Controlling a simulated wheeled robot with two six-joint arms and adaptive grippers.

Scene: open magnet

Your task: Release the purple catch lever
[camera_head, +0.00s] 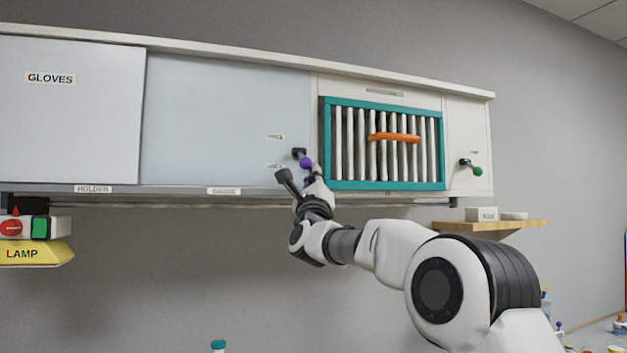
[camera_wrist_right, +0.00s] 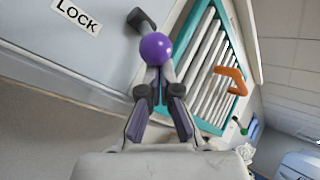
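The purple catch lever is a dark arm with a purple ball knob (camera_head: 305,162) on the cabinet front, just left of the teal-framed grille. In the right wrist view the purple ball (camera_wrist_right: 155,48) sits just beyond the fingertips, roughly centred between them, and its dark arm leads up and left. My left gripper is not in view.
The grille (camera_head: 328,176) has an orange handle (camera_head: 394,137). A green-knobbed lever (camera_head: 478,171) is on the right panel. A LOCK label (camera_wrist_right: 76,15) is near the purple lever. A wooden shelf (camera_head: 520,224) is at right, a yellow lamp box (camera_head: 45,254) at left.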

